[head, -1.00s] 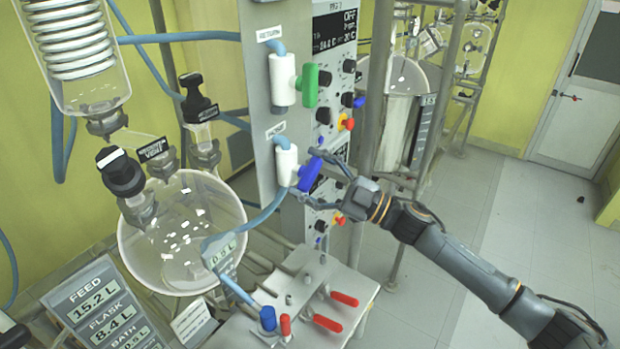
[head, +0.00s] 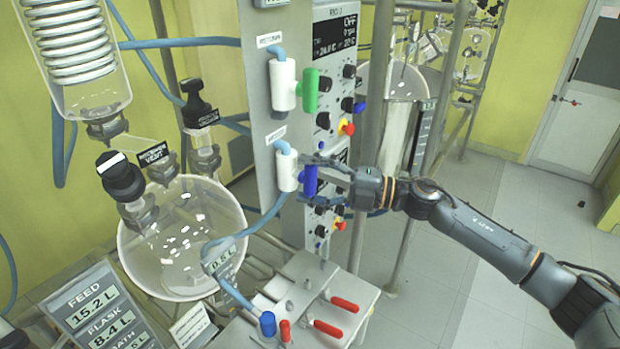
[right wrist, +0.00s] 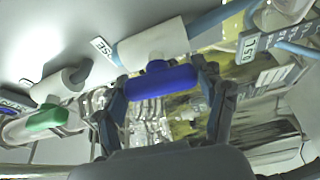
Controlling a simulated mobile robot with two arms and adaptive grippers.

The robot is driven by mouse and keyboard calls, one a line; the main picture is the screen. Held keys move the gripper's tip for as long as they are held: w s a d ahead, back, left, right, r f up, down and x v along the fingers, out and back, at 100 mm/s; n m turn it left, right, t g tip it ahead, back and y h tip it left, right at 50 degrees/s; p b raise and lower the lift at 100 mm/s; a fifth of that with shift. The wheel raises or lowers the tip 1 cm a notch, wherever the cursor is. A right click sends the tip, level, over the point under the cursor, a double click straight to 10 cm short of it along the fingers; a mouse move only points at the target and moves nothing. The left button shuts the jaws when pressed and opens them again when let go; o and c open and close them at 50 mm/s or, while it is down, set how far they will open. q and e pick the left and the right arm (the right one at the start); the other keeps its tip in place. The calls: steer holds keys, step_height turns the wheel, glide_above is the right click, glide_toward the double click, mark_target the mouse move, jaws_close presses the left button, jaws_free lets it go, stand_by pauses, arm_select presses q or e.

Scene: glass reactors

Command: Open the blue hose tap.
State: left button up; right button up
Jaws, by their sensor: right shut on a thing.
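The blue hose tap has a blue handle (head: 310,180) on a white valve body (head: 286,172), fixed to the grey panel below the green-handled tap. The blue handle stands about upright in the head view, roughly parallel to the white body. My right gripper (head: 314,182) comes from the right and is shut on the blue handle, one finger near its top and one near its bottom. In the right wrist view the blue handle (right wrist: 163,82) lies between the two fingers, alongside the white body (right wrist: 152,48). My left gripper is not in view.
The green-handled tap (head: 310,90) sits just above. The control box (head: 335,60) with knobs and a red-yellow button is close behind. A round glass flask (head: 182,240) hangs at left. Red-handled valves (head: 345,304) sit on a plate below. Open floor lies at right.

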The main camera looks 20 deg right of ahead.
steer(key=shift+n, duration=0.4)
steer(key=o, duration=1.2)
steer(key=shift+s+d+f, duration=0.1)
steer(key=shift+s+d, duration=0.05)
steer(key=shift+d, duration=0.15)
steer(key=v, duration=1.1)
steer(key=shift+s+d+r, duration=0.1)
steer(key=shift+d+r, duration=0.05)
steer(key=shift+r, duration=0.05)
